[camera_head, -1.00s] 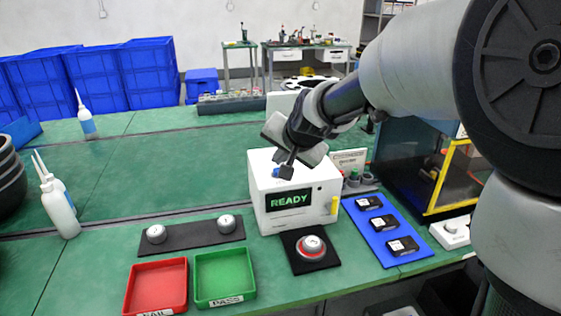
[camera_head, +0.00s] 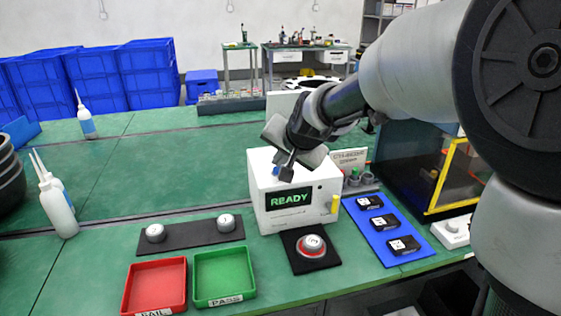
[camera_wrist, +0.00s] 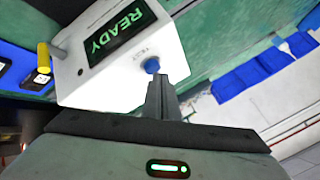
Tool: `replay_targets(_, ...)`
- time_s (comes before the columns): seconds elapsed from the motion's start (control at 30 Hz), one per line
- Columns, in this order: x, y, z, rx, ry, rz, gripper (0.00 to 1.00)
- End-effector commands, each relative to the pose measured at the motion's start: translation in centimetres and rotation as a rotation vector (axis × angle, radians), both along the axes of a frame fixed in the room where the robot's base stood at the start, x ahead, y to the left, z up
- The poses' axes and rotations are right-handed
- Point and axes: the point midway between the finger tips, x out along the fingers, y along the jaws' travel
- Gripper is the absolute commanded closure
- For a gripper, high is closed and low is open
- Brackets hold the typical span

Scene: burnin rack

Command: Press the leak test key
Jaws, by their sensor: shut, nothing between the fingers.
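The leak tester is a white box (camera_head: 265,217) on the green bench, with a dark screen (camera_head: 290,199) reading READY in green. Its blue key (camera_head: 276,171) is on the top face, partly behind my gripper in the head view. In the wrist view the blue key (camera_wrist: 152,65) sits by the word TEST on the white top (camera_wrist: 115,80). My gripper (camera_head: 286,173) is shut and empty, above the top of the box. In the wrist view the closed fingertips (camera_wrist: 158,80) are right beside the key; I cannot tell whether they touch it.
A round part with a red ring (camera_head: 311,246) sits on a black pad before the box. Red (camera_head: 126,291) and green (camera_head: 222,302) trays stand front left. A black mat (camera_head: 190,235) holds two round parts. A blue mat (camera_head: 397,258) with black items lies right.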

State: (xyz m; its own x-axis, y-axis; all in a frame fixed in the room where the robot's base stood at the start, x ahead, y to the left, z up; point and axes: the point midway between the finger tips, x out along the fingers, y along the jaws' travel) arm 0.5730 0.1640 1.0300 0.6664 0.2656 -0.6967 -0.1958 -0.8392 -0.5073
Motion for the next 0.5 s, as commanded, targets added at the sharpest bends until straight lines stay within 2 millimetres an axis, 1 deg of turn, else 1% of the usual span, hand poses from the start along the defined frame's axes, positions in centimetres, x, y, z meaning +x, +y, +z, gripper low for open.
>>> replay_targets(0.5, -0.01, 0.0, -0.74, 0.0, 0.001, 0.001, 1.0)
